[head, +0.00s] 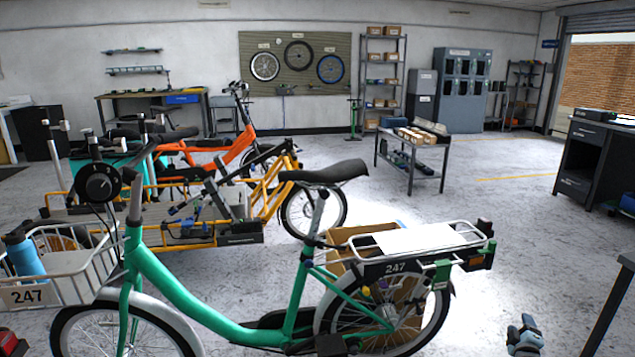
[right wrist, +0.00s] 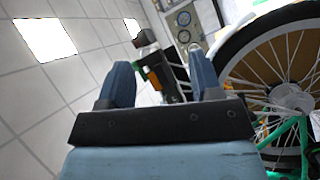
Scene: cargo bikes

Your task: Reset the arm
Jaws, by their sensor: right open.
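My right gripper (head: 524,328) is at the bottom right of the head view, low above the floor and to the right of the green bike's rear wheel (head: 440,310). In the right wrist view its two blue fingers (right wrist: 163,82) stand apart with nothing held between them. That view looks up toward the ceiling, with the bike wheel (right wrist: 285,75) close on the right and part of the green frame (right wrist: 290,145) below it. My left gripper does not show.
The green bike (head: 180,285) fills the foreground, with a cardboard box (head: 350,237) behind its rear rack (head: 470,243). An orange bike (head: 235,150) stands behind. A dark table edge (head: 618,295) is at the right. The floor between rear wheel and table is mostly clear.

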